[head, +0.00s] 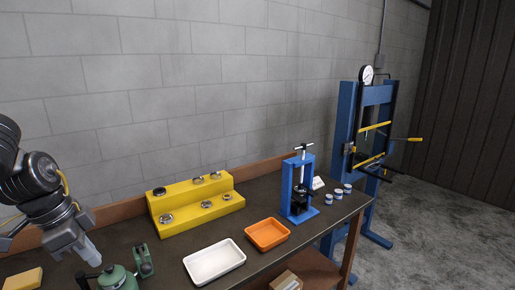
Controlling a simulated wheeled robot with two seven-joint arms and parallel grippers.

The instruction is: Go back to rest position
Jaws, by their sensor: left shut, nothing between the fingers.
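My left gripper (90,250) is at the left of the head view, above the dark workbench (265,203). It is shut with nothing in it and points down to the right. It hangs close above a green device (118,278) at the bottom edge, and I cannot tell the exact gap. My right gripper does not show.
A yellow stepped stand (190,218) holds several metal parts. A white tray (214,262), an orange tray (267,235) and a small blue press (298,190) stand on the bench. Several small blue cans are at its right end. A large blue press (346,120) stands beyond.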

